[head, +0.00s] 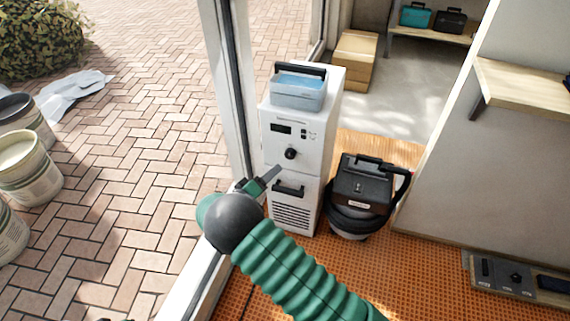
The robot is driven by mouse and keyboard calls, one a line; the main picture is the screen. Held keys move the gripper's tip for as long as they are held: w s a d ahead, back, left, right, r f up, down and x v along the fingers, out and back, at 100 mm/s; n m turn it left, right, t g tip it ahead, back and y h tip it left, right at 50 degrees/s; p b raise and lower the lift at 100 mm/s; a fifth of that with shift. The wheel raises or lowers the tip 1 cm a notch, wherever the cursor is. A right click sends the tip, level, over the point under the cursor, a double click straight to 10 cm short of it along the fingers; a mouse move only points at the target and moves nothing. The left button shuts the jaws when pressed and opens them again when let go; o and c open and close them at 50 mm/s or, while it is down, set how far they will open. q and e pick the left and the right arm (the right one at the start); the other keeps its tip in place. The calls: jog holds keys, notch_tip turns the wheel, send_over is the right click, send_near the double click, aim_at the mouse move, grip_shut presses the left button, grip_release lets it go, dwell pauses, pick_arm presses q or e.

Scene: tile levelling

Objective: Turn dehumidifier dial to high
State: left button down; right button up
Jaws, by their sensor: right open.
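The dehumidifier (323,130) is a tall white unit standing upright beside the door frame. Its black dial (290,153) sits on the front panel, below a small dark display (281,128). The dial's exact setting is too small to read. My right gripper (263,180) is just below and left of the dial, in front of the unit, apart from the dial and with nothing seen in it. My right arm comes up from the bottom and hides part of the floor.
A clear blue container (297,92) sits on top of the dehumidifier. A black vacuum (362,190) stands close to its right. The white door frame (222,110) runs along its left. Paint buckets (28,170) stand on the brick paving outside. Orange mat floor (420,275) lies open at the right.

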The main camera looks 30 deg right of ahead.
jog(key=b, duration=0.4)
send_near(289, 156)
jog(key=x, duration=0.8)
jog(key=shift+w+d+f+b, duration=0.1)
jog(key=shift+d+f+b, duration=0.1)
jog(key=shift+b, duration=0.1)
jog(key=shift+a+r, duration=0.3)
jog(key=shift+a, duration=0.05)
jog(key=shift+c, duration=0.6)
pick_arm(q)
jog(key=f, duration=0.2)
jog(key=a+f, duration=0.1)
jog(key=f, duration=0.2)
jog(key=shift+a+f, duration=0.2)
jog(key=shift+f, duration=0.1)
pick_arm(e)
jog(key=shift+d, duration=0.1)
grip_shut()
